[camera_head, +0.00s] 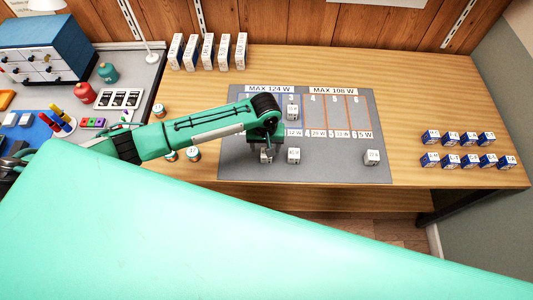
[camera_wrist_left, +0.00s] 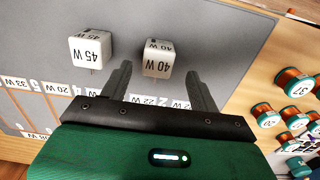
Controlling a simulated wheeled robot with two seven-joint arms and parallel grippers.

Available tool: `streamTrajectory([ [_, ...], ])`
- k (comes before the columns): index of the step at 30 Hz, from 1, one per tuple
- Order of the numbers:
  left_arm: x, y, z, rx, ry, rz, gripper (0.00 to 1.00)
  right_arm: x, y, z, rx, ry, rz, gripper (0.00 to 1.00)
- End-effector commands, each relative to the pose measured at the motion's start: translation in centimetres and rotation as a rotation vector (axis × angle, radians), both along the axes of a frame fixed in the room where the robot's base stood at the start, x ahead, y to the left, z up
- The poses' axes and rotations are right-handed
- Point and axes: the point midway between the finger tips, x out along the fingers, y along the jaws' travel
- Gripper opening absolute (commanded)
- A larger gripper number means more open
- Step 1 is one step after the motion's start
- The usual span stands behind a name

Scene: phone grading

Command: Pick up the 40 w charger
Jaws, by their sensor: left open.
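The 40 W charger (camera_wrist_left: 157,60) is a small white cube with black lettering, standing on the grey mat (camera_head: 335,172). In the left wrist view it shows between and slightly beyond the fingertips of my left gripper (camera_wrist_left: 160,72). The fingers are spread apart, one on each side of it, with visible gaps. In the head view my left gripper (camera_head: 267,153) points down at the mat's front left part and largely hides this charger. A similar 45 W charger (camera_wrist_left: 90,50) stands close beside it, outside the fingers. My right gripper is not in view.
Other white cubes stand on the mat at the back (camera_head: 292,113) and right (camera_head: 372,157). Small blue-and-white boxes (camera_head: 470,160) are at the table's right. White boxes (camera_head: 208,51) line the back. Round green-and-orange containers (camera_wrist_left: 294,84) stand beside the mat.

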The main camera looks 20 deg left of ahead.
Motion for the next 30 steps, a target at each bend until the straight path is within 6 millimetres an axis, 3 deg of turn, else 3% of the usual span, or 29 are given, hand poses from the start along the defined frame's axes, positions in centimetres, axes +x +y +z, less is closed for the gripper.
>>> streamTrajectory([
  [3,-0.2,-0.3,-1.3,0.002,0.004,0.000,0.62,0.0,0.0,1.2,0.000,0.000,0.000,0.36],
  [9,-0.2,-0.4,-3.8,0.001,0.001,0.000,0.62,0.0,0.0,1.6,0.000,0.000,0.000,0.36],
  [17,-0.2,-0.4,-4.2,0.001,0.000,-0.001,0.62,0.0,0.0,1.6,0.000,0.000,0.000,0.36],
  [18,-0.2,-0.4,-4.2,0.001,0.000,-0.001,0.60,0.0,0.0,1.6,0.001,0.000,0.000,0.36],
  [25,-0.2,-0.4,-4.2,0.001,0.000,-0.001,0.15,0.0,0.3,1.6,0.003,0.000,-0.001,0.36],
  [30,-0.2,-0.4,-4.2,0.000,0.000,-0.001,0.12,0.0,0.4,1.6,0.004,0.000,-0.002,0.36],
])
